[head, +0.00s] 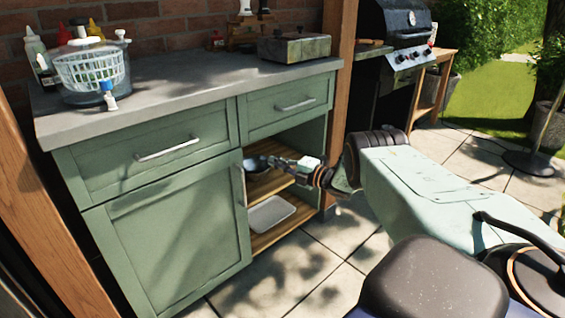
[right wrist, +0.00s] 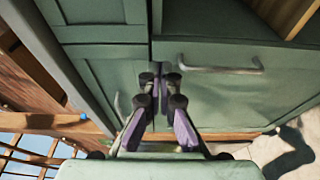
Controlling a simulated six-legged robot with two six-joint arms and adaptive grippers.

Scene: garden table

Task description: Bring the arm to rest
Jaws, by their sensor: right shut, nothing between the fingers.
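My right arm reaches in from the right side of the head view. My right gripper (head: 276,163) is in front of the open shelf bay of the green cabinet (head: 178,238). In the right wrist view its fingers (right wrist: 161,82) are together and empty, with green cabinet fronts behind them. I cannot tell whether the fingertips touch anything. My left gripper is not in view.
The bay holds a dark bowl (head: 254,164), partly hidden, and a pale tray (head: 271,214) on a lower shelf. A salad spinner (head: 92,72) and a box-like stove (head: 294,46) stand on the counter (head: 190,82). A grill (head: 398,40) stands behind. Paving is clear in front.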

